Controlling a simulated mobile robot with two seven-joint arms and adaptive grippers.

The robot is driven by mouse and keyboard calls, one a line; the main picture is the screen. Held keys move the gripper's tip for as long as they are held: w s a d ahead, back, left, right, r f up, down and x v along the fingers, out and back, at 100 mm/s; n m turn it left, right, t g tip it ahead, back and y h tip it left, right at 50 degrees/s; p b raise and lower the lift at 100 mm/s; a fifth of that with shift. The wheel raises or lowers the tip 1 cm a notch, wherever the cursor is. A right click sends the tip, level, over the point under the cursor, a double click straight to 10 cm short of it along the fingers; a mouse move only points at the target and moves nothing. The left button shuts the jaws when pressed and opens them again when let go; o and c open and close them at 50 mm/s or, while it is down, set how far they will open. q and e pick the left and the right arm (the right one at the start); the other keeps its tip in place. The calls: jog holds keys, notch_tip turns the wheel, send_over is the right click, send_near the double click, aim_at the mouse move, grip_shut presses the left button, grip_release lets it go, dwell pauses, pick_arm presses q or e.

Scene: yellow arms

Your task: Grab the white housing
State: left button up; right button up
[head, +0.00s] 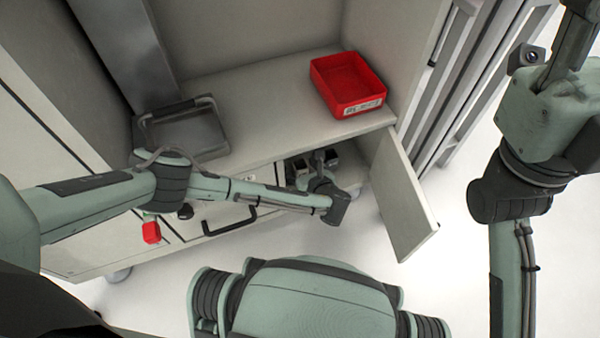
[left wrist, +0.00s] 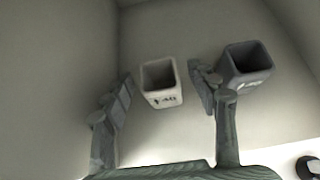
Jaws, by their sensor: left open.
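The white housing (left wrist: 162,97) is a small open-topped box with dark print on its front, standing on the floor of the cabinet compartment. My left gripper (left wrist: 163,80) is open, with one finger on each side of the white housing and visible gaps between. In the head view, my left gripper (head: 312,163) reaches into the open lower compartment and is partly hidden by the cabinet top and my own arm. My right arm's end (head: 568,45) is raised at the upper right; its fingers cannot be made out.
A dark grey housing (left wrist: 246,66) stands just right of the right-hand finger. The cabinet door (head: 398,195) is open to the right. A red bin (head: 346,84) and a grey tray (head: 185,136) sit on the cabinet top. A black handle (head: 230,225) is on the front.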

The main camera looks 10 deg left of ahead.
pick_arm(q)
jog(key=shift+w+a+f, duration=0.15)
jog(key=shift+w, duration=0.15)
jog(key=shift+c, duration=0.3)
jog(key=c, duration=1.1)
